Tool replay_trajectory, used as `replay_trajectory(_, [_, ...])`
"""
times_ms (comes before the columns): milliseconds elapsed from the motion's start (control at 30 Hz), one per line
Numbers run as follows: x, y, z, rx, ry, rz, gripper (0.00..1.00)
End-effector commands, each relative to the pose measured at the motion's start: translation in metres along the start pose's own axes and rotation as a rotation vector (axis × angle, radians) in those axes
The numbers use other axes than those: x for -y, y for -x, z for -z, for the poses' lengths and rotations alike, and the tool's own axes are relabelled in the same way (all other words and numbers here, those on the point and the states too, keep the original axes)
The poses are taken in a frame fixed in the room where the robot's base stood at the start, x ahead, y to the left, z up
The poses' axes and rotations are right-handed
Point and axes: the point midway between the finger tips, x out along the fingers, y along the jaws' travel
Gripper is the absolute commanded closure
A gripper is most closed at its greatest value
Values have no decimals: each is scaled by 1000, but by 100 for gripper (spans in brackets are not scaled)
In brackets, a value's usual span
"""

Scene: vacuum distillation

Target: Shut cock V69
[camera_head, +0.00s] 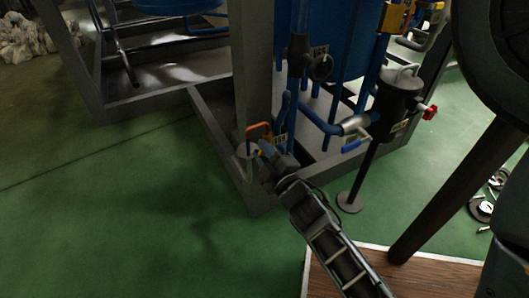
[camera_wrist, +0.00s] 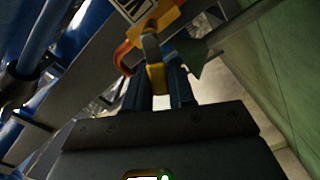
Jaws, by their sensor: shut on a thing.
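My gripper (camera_head: 262,151) is low beside the grey frame post in the head view. In the wrist view my gripper (camera_wrist: 158,88) has its two dark fingers shut on a yellow handle part (camera_wrist: 156,75). An orange curved handle (camera_head: 258,130) stands just above my gripper in the head view. It also shows left of the fingers in the wrist view (camera_wrist: 122,56). A white tag (camera_head: 280,140) is right of the gripper, and a tag (camera_wrist: 136,8) is at the top of the wrist view. I cannot read either as V69. The cock's body is mostly hidden.
The grey post (camera_head: 252,75) and blue pipes (camera_head: 298,75) stand close to my gripper. A dark canister (camera_head: 398,100) with a red knob (camera_head: 430,112) and a blue-handled valve (camera_head: 353,145) are to the right. Green floor (camera_head: 120,220) is clear at left.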

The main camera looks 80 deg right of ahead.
Motion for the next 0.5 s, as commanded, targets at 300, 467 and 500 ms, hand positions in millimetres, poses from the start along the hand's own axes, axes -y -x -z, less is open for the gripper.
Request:
replay_trajectory(300, [1,0,0,-1,12,2,100])
replay_trajectory(467, [1,0,0,-1,11,2,100])
replay_trajectory(500, [1,0,0,-1,11,2,72])
